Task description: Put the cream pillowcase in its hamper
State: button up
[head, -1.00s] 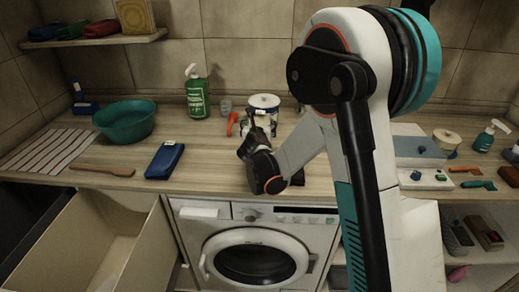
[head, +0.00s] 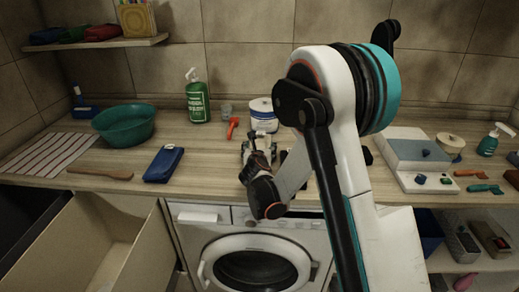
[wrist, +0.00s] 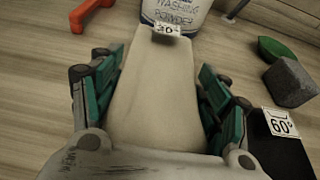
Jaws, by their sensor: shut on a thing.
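The cream pillowcase (wrist: 153,105) is a folded pale bundle lying lengthwise between the two green-and-black fingers of my gripper (wrist: 156,72) in the wrist view. A small white tag with a number shows at its far end, in front of a tub of washing powder. My gripper is shut on it. In the head view my gripper (head: 257,150) is over the counter in front of the tub, and the pillowcase is hard to make out. An open tan hamper (head: 128,232) stands at the lower left, below the counter edge. Whether it is the pillowcase's own hamper, I cannot tell.
The washing powder tub (head: 263,118) stands behind my gripper. A green bottle (head: 197,102), teal basin (head: 124,125), blue folded cloth (head: 164,164), wooden spoon (head: 100,173) and striped mat (head: 45,155) lie to the left. A black item tagged 60° (wrist: 278,150) is close right of my gripper.

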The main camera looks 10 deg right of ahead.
jog(key=o, duration=1.3)
jog(key=shift+c, duration=0.2)
